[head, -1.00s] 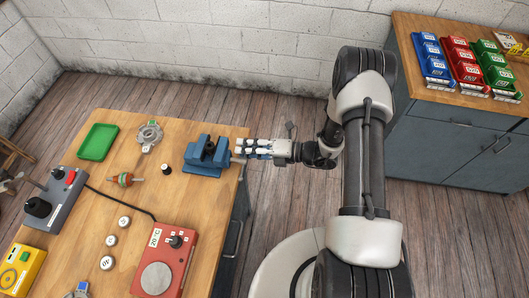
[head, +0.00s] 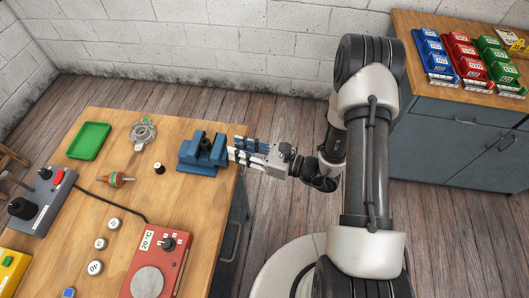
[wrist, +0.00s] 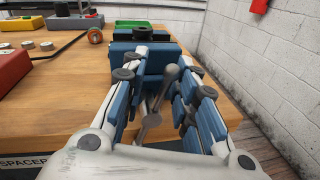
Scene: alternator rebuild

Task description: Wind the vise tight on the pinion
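The blue vise (head: 198,168) stands at the right edge of the wooden bench. A dark round part (head: 206,145), seemingly the pinion, sits upright in its jaws; it also shows as a black shape in the wrist view (wrist: 155,32). My gripper (head: 236,150) reaches in from the right, its fingertips close to the vise's right end. In the wrist view its blue-padded fingers stand apart on both sides of the vise's grey handle bar (wrist: 160,95). The bar is tilted, with a knob at each end. I see gaps between bar and fingers; contact farther down is unclear.
On the bench (head: 190,215) are a green tray (head: 89,141), a metal housing (head: 142,132), a rotor (head: 116,179), a small black part (head: 158,168) and a red heater box (head: 160,262). A white wall (wrist: 270,60) rises at the right in the wrist view.

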